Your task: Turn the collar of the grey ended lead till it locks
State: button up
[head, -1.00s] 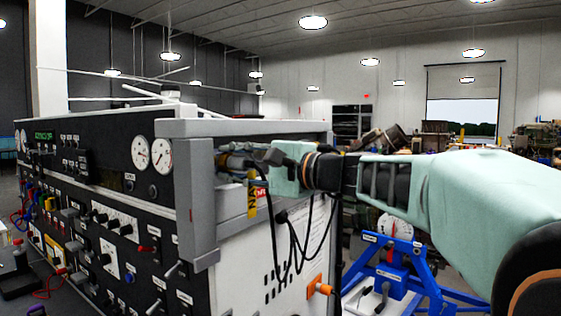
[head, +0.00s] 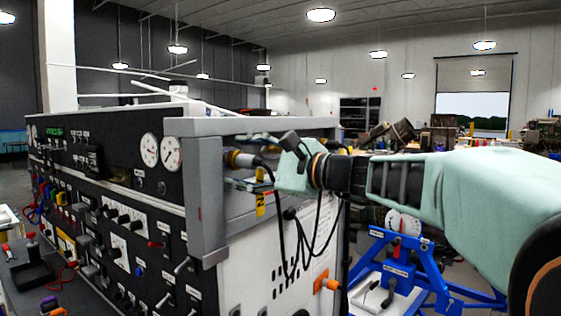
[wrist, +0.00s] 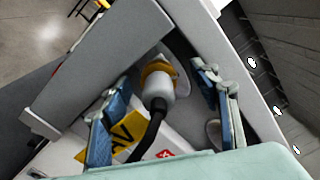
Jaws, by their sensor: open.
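The grey ended lead (wrist: 160,84) shows in the wrist view as a pale grey plug body with a black cable running down from it. Its brass-yellow collar (wrist: 154,70) sits against a round grey socket flange in the recessed side of the cabinet. The collar also shows in the head view (head: 238,159). My gripper (wrist: 160,75) is open, with one blue-padded finger on each side of the plug and gaps between. In the head view my gripper (head: 252,160) points left at the socket. The lock marks on the collar are too small to read.
The cabinet's grey frame (head: 209,190) edges the recess closely. A yellow label (wrist: 122,136) lies beside the left finger. Black cables (head: 296,240) hang down the white side panel, with an orange plug (head: 327,284) below. A blue stand (head: 395,258) is under my arm.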

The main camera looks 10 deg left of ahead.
aim_at(256, 163)
jog(key=shift+o, duration=0.7)
jog(key=shift+d, duration=0.1)
jog(key=shift+s+d, duration=0.1)
jog(key=shift+d, duration=0.15)
jog(key=shift+b+v, duration=0.85)
jog(key=shift+v, duration=1.3)
jog(key=shift+c, duration=0.6)
